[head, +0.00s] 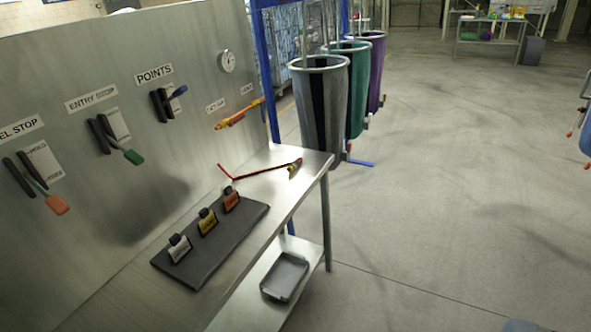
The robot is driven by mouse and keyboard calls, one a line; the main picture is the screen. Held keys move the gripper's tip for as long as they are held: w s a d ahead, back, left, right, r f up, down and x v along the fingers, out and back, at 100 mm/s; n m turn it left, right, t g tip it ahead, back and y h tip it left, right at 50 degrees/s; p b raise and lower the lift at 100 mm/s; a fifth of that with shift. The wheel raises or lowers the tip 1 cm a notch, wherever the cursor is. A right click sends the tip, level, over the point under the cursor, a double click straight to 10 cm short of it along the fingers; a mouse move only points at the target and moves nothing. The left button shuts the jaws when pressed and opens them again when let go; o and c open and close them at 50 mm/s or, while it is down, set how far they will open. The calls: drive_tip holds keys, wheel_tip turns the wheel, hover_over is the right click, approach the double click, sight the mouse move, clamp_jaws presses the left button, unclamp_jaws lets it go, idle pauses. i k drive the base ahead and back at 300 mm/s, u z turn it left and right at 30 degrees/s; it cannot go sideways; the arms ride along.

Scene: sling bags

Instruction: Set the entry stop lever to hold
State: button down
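The entry stop lever (133,157) has a green grip and sits on the upright steel panel, under the "ENTRY STOP" label (91,97). Its grip points down and to the right, beside the lower end of a small white plate (117,124). Dark guide bars (99,136) stand at the lever's left. The wording on this plate is too small to read. My gripper is not in view, so I cannot tell its state or its distance from the lever.
An orange-gripped lever (57,204) is to the left; a blue-gripped "POINTS" lever (180,91) and yellow-orange lever (240,114) are to the right. A dark mat (215,250) with three tagged blocks lies on the bench below. Floor (450,180) at right is open.

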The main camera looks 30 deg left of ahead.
sight(131, 156)
drive_tip(key=u, duration=0.5)
drive_tip(key=i, duration=1)
drive_tip(key=u, duration=0.95)
drive_tip(key=i, duration=0.4)
drive_tip(key=u, duration=0.2)
drive_tip(key=k, duration=0.95)
drive_tip(key=u, duration=0.15)
drive_tip(key=i, duration=0.95)
drive_tip(key=z, duration=0.1)
